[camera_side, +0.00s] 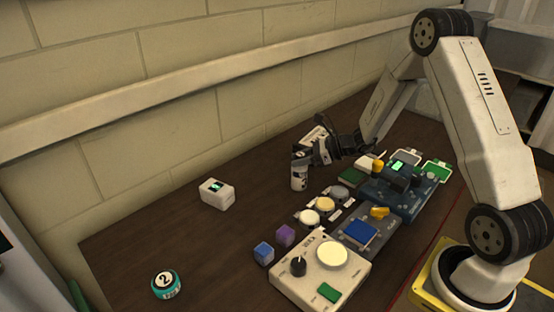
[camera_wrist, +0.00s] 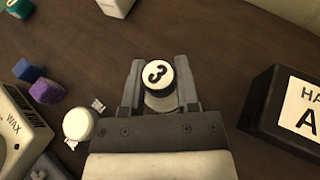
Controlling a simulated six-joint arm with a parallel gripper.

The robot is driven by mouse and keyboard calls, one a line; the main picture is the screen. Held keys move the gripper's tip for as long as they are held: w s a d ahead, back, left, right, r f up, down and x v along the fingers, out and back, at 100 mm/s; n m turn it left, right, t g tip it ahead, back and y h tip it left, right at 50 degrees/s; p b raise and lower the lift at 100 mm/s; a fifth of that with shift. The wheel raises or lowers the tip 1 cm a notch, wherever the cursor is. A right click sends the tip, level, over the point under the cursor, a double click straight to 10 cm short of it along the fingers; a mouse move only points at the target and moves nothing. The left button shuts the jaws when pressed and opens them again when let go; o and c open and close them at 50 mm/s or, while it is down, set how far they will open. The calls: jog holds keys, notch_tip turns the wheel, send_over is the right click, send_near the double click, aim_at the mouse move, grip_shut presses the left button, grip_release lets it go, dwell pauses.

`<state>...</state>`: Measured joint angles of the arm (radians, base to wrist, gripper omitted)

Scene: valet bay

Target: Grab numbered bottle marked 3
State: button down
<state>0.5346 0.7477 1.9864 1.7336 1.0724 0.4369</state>
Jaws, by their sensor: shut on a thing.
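The bottle marked 3 (camera_wrist: 158,76) has a dark cap with a white disc and a black 3, seen from above in the wrist view. My gripper (camera_wrist: 160,88) has one finger on each side of it and is shut on it.
A black box with a white label (camera_wrist: 303,112) stands right of my gripper in the wrist view. A round white button (camera_wrist: 78,124) is close on the left.

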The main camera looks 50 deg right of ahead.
jog(key=shift+r, duration=0.2)
jog(key=shift+r, duration=0.9)
jog(key=s+a+r, duration=0.2)
jog(key=s+r, duration=0.9)
jog(key=s, duration=0.2)
jog(key=shift+s+a, duration=0.2)
jog(key=shift+s, duration=0.2)
